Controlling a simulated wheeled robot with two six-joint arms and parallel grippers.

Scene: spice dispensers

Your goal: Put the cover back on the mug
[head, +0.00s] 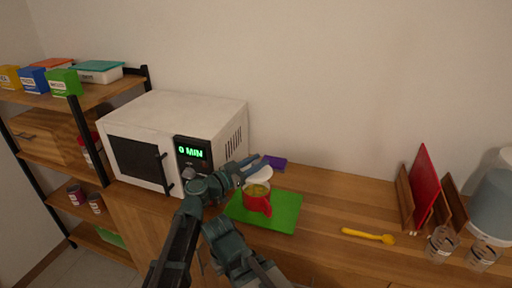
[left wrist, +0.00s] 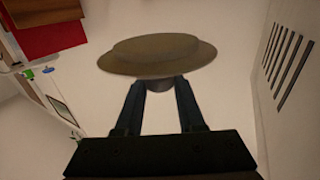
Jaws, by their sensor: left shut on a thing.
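The red mug (head: 257,203) stands upright on a green mat (head: 288,212) on the wooden counter. Its top is open and yellow-green contents show inside. The round cover (head: 261,174) looks pale in the head view, just behind and above the mug and apart from its rim as far as I can tell. My left gripper (head: 251,168) is shut on the cover's knob. In the left wrist view the cover (left wrist: 157,50) looks brownish in shade, with its knob (left wrist: 160,84) between the fingertips. My right gripper is not in view.
A white microwave (head: 172,110) stands left of the mug, close to my left arm. A purple object (head: 275,162) lies behind the cover. A yellow spoon (head: 368,236) lies right of the mat. A board rack (head: 405,200) and clear jars (head: 440,245) stand further right.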

